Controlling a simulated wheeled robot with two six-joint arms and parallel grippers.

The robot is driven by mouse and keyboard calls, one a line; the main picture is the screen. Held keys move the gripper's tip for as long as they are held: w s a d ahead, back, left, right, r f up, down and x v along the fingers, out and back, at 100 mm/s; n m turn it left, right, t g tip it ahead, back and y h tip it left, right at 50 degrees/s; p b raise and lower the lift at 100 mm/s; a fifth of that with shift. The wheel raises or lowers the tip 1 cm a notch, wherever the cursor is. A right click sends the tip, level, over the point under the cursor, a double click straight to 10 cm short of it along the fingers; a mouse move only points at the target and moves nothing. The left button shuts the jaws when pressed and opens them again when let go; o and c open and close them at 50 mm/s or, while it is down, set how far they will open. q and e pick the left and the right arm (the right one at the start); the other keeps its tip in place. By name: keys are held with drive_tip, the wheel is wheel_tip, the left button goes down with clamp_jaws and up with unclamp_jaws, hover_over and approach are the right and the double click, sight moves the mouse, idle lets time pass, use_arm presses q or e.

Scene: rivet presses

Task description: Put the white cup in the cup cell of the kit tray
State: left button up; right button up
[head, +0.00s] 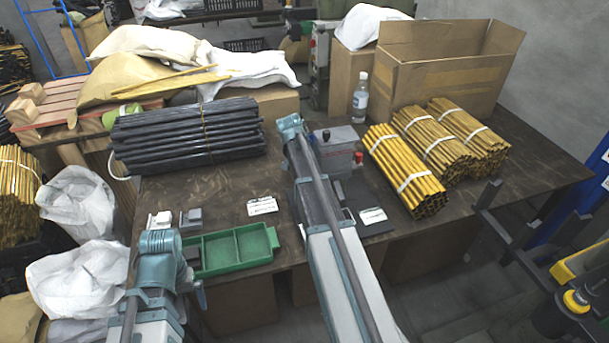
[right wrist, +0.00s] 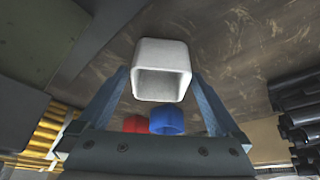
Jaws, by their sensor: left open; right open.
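The white cup (right wrist: 161,72), a hollow square one with its opening toward the camera, is between the spread fingers of my right gripper (right wrist: 160,95) in the right wrist view. Gaps show on both sides, and the gripper is open. I cannot make out the cup or the right gripper in the head view, where my right arm blocks part of the table. The green kit tray (head: 277,238) lies at the table's front edge, and its visible cells look empty. My left gripper (head: 197,275) is open beside the tray's left end, partly hidden by its own wrist.
A red cup (right wrist: 134,124) and a blue cup (right wrist: 167,121) show beyond the white one. Black rods (head: 188,138) and yellow rod bundles (head: 405,170) lie on the table. A bottle (head: 361,97) and a cardboard box (head: 440,75) stand behind. White cards (head: 262,206) lie near the tray.

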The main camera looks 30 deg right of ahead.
drive_tip(key=c, duration=1.3)
drive_tip(key=shift+o, duration=0.2)
drive_tip(key=shift+r, duration=0.15)
wheel_tip(320, 180, up, 18)
drive_tip(key=p, duration=1.8)
